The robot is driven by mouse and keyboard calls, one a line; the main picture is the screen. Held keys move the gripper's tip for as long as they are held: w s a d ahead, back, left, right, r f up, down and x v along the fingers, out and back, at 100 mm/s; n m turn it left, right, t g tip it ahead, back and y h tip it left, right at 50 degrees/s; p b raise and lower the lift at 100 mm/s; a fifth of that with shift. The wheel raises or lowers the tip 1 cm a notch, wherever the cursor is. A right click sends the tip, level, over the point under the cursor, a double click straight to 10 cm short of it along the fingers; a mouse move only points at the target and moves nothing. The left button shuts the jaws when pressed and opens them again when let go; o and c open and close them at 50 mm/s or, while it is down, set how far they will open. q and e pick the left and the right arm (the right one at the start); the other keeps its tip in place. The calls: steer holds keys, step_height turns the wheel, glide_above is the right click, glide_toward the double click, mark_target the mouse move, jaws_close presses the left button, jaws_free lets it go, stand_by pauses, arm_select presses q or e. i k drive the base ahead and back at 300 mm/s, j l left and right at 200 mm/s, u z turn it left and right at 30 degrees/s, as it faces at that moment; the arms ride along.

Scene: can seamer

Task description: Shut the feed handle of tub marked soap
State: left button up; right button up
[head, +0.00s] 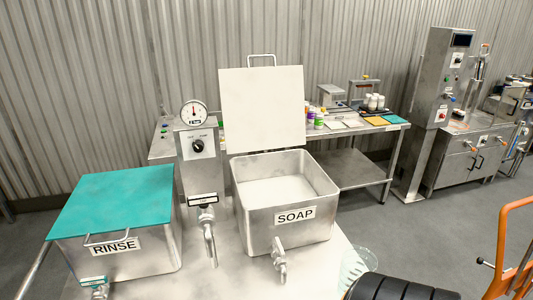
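The tub marked SOAP (255,222) is a square steel tub on the steel table. Its pale lid (262,108) stands up open at the back, and whitish contents show inside. A metal tap with a handle (279,259) sticks out low on its front, below the SOAP label (295,216). The handle is small in the picture, and I cannot tell whether it is open or shut. Neither of my grippers shows in the head view.
The RINSE tub (160,255) stands at left with a teal lid (117,198) closed. Between the tubs is a gauge column (197,160) with its own spout (208,237). A clear ribbed object (360,262) is right of the soap tub. An orange frame (517,245) stands at lower right.

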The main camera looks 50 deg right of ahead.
mark_target(279, 250)
steer(key=z, duration=1.8)
